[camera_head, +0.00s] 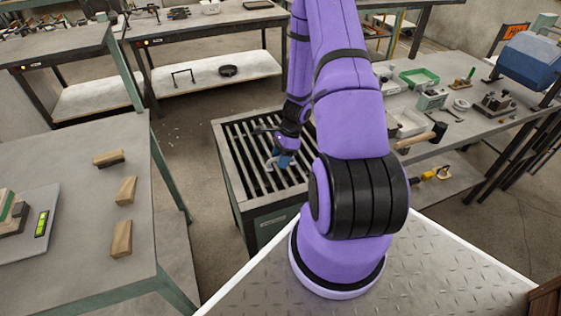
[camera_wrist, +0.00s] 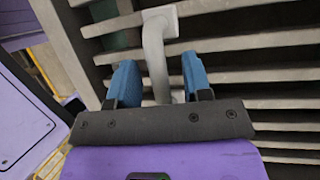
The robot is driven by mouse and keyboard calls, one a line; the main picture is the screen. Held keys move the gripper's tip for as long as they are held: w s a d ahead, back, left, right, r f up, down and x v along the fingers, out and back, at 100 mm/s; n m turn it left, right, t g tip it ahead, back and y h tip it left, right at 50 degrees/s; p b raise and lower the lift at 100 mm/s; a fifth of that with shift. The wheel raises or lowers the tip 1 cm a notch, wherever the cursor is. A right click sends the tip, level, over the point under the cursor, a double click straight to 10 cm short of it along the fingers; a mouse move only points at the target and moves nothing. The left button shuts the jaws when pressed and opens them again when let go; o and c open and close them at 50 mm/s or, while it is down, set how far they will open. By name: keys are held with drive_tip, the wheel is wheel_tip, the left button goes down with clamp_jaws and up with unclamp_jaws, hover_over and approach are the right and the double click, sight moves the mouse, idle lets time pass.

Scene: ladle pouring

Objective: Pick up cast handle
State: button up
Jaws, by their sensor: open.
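The cast handle (camera_wrist: 156,52) is a pale grey bent bar in the wrist view, lying on the dark slatted grate. Its squared end (camera_wrist: 160,20) points away from my gripper, and its near part runs between my fingers. My gripper (camera_wrist: 159,78) has two blue fingers, open, one on each side of the handle with gaps showing. In the head view the handle (camera_head: 268,163) is small and partly hidden by my gripper (camera_head: 283,158), which is low over the grate. I cannot tell how far the fingertips reach below the handle.
The slatted grate bin (camera_head: 238,180) stands on the floor between benches. A left bench (camera_head: 80,220) holds wooden blocks. A right bench (camera_head: 450,125) holds a green tray (camera_head: 419,77), a mallet (camera_head: 420,137) and small tools. Open floor lies left of the bin.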

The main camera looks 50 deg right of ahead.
clamp_jaws()
drive_tip(key=shift+r, duration=0.1)
idle(0.3)
